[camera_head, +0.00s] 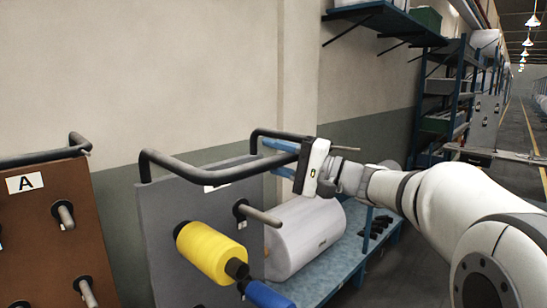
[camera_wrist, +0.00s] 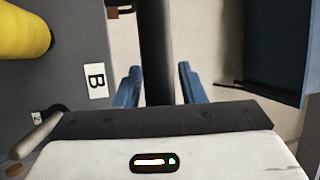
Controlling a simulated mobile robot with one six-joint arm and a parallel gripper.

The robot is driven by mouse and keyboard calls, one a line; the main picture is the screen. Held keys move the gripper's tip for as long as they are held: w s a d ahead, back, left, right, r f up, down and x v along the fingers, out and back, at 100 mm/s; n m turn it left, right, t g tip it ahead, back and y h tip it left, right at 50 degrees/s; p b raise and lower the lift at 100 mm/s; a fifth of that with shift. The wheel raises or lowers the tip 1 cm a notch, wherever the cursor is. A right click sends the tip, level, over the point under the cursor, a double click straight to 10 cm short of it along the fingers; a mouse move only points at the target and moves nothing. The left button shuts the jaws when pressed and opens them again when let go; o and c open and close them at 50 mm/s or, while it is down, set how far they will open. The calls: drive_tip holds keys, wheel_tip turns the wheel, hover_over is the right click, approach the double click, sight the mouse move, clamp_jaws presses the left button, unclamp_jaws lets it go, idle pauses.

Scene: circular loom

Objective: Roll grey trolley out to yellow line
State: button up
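The grey trolley (camera_head: 175,235) stands by the wall, with a dark tubular handle (camera_head: 205,172) along its top. Its panel (camera_wrist: 60,85) in the wrist view carries a B label (camera_wrist: 96,80). A yellow spool (camera_head: 210,250) and a blue spool (camera_head: 268,296) sit on its pegs. My gripper (camera_head: 268,157) reaches the handle from the right. In the wrist view the blue fingers (camera_wrist: 158,88) lie either side of the dark handle bar (camera_wrist: 156,50), with a gap visible at the right finger. Thin yellow lines (camera_head: 533,145) run along the aisle floor at right.
A brown trolley (camera_head: 40,235) marked A stands close on the left. A blue bench (camera_head: 325,278) with a large white roll (camera_head: 305,238) is behind the grey trolley. Blue shelving (camera_head: 455,100) lines the wall; the aisle floor (camera_head: 515,135) at far right looks open.

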drive_tip(key=shift+o, duration=0.8)
drive_tip(key=shift+d, duration=0.1)
drive_tip(key=b+v, duration=0.1)
drive_tip(key=v, duration=0.6)
drive_tip(key=shift+s+d, duration=0.1)
drive_tip(key=shift+d, duration=0.2)
